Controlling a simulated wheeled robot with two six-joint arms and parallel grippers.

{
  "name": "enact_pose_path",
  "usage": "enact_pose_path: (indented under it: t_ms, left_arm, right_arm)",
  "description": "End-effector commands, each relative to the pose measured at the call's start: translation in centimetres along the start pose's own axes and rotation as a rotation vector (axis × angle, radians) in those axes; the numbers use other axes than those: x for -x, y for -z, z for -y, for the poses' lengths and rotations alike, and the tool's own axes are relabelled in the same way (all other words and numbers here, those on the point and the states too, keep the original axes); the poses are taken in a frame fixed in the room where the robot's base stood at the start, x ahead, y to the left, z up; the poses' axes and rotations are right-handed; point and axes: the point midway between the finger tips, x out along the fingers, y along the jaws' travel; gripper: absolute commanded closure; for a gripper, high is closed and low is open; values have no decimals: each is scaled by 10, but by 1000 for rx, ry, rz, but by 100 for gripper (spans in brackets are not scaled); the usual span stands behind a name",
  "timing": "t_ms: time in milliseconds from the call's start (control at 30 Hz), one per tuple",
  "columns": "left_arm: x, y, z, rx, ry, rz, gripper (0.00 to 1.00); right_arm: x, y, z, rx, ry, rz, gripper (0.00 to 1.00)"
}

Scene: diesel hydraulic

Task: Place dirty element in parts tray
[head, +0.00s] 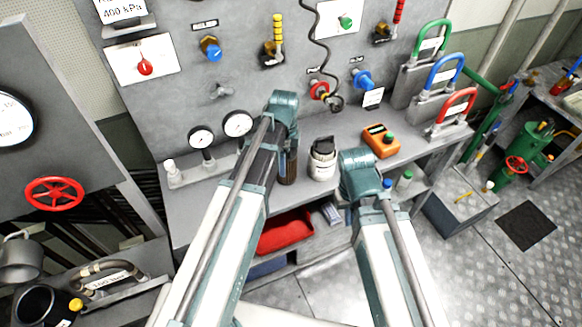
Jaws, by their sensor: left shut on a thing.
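My left gripper (288,143) points down over the front of the grey bench, below its teal wrist. It is shut on a dark brown cylinder, which looks like the dirty element (288,170). Its upper part is hidden by the gripper and arm. My right wrist and gripper (358,172) are at the bench's front edge, right of the white jar; the wrist hides the jaws. A red tray (283,236) sits on the shelf under the bench, partly behind my left arm. I cannot tell whether it is the parts tray.
A white jar with a black top (323,165) stands between my arms. Two gauges (238,124) stand on the left of the bench. An orange device (381,141) and coloured-handled blocks (452,112) stand to the right. A bluish tray (268,265) is below the red one.

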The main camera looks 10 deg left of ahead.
Motion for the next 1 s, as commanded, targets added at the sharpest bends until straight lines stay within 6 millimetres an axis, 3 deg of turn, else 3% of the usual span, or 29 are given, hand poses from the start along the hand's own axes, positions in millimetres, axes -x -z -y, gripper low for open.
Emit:
enact_pose_path:
  t_ms: [33, 467, 500, 567, 1000]
  left_arm:
    - [-9, -4, 0, 0, 0, 0, 90]
    - [-12, -5, 0, -1, 0, 0, 90]
    - [-11, -5, 0, -1, 0, 0, 11]
    - [-10, -5, 0, -1, 0, 0, 1]
    - [-3, -5, 0, -1, 0, 0, 0]
  right_arm:
    - [-9, 0, 1, 0, 0, 0, 100]
    - [-12, 1, 1, 0, 0, 0, 100]
    - [-11, 0, 1, 0, 0, 0, 100]
    - [-10, 0, 1, 0, 0, 0, 100]
    - [-3, 0, 0, 0, 0, 0, 100]
